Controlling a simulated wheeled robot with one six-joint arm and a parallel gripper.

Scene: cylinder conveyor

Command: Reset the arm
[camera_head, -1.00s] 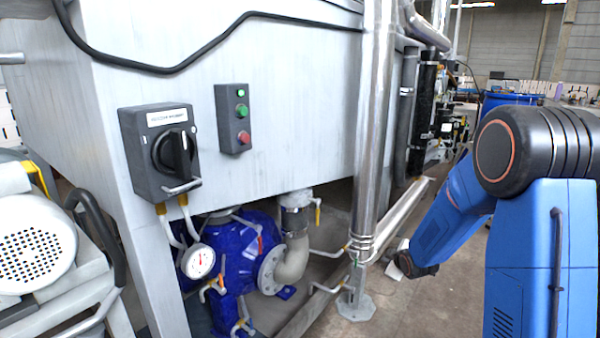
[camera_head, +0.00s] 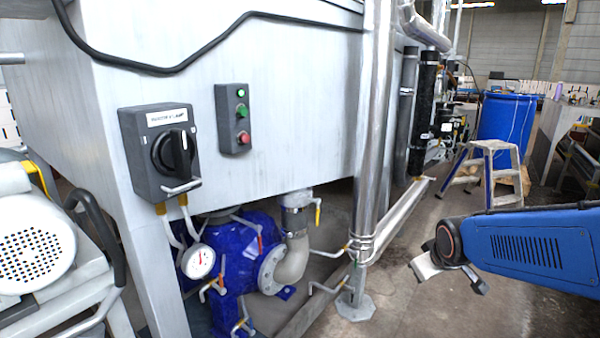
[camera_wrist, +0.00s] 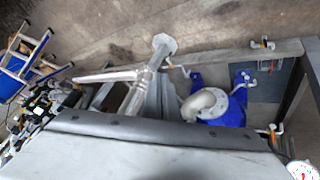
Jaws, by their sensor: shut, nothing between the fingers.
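In the head view, my blue arm reaches in from the right edge, nearly level. At its left end, a small silver and dark part of my gripper (camera_head: 425,268) shows over the floor. It is shut and holds nothing. It is to the right of the steel pipe, apart from it. In the wrist view, a broad grey surface with a dark bolted edge fills the bottom; I cannot tell whether it is mine.
A grey tank (camera_head: 290,85) carries a rotary switch box (camera_head: 160,152) and a button panel (camera_head: 234,118). A blue pump (camera_head: 228,262) is below. A steel pipe (camera_head: 372,130) stands in front. A step ladder (camera_head: 487,170) and blue barrel (camera_head: 505,118) are behind; open floor lies between.

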